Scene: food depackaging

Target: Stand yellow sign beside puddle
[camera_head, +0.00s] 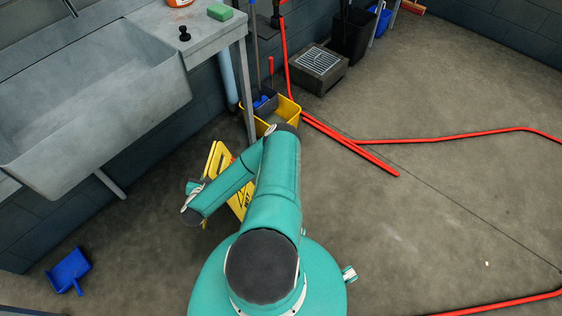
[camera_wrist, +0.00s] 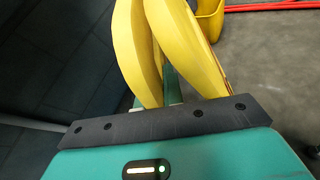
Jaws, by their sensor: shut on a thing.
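The yellow sign (camera_head: 243,200) with black lettering is partly hidden behind my arm, left of the picture's middle. In the wrist view its two yellow panels (camera_wrist: 195,45) rise just beyond my gripper (camera_wrist: 172,97), with a narrow gap between them. My gripper is shut on the sign; the fingertips are mostly hidden by the dark plate and the panels. In the head view the gripper's grip is hidden by my arm. I cannot tell whether the sign touches the floor. No clear puddle shows; the floor has only faint pale marks.
A yellow mop bucket (camera_head: 290,113) stands beyond my arm, also in the wrist view (camera_wrist: 210,22). A grey sink (camera_head: 95,100) is at left, a blue dustpan (camera_head: 70,269) at lower left. A red hose (camera_head: 450,137) crosses the floor. Right of my arm the floor is mostly open.

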